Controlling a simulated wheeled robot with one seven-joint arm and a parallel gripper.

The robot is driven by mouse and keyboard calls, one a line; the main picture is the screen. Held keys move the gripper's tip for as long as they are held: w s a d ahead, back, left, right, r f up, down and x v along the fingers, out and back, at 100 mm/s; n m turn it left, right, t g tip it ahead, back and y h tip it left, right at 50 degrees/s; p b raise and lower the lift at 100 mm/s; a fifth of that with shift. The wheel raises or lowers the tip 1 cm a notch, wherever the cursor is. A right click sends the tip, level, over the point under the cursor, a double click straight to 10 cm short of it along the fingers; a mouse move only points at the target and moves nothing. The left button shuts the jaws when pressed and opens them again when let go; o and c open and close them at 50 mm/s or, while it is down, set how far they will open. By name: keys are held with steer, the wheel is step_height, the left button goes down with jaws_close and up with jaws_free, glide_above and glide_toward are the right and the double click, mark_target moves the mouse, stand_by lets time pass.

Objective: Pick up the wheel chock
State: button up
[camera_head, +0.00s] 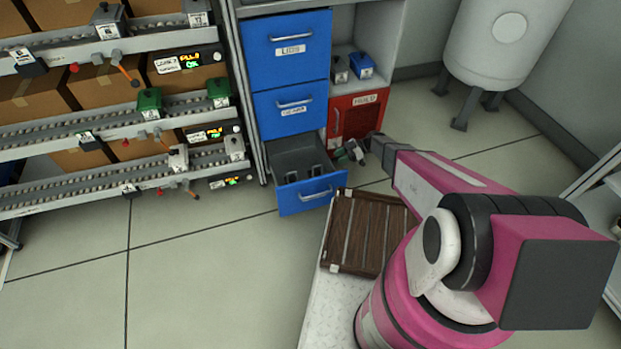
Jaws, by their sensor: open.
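My gripper (349,151) is at the end of my pink arm, beside the right edge of the open blue drawer (308,194). It is open, and its fingers look small and dark with a bit of green. I see nothing clearly held between them. The pulled-out drawer is the lowest of the blue stack and has dark grey pieces (290,176) inside. I cannot tell whether one of these is the wheel chock. No other thing in view is clearly a wheel chock.
A slatted brown wooden pallet (366,234) lies on a pale surface before the drawer. A red labelled compartment (361,112) is behind my gripper, with small dark and blue boxes (362,65) above. Roller racks (85,140) with cartons stand left. Floor at front left is clear.

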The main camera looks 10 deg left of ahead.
steer(key=shift+n+y, duration=0.3)
steer(key=shift+w+f+x, duration=0.15)
steer(key=shift+x, duration=1.8)
steer(key=shift+w+f+x, duration=0.1)
steer(key=shift+w+x, duration=0.1)
steer(key=shift+x, duration=1.75)
steer(key=shift+w+f+x, duration=0.15)
steer(key=shift+x, duration=1.85)
steer(key=shift+a, duration=0.15)
jaws_close()
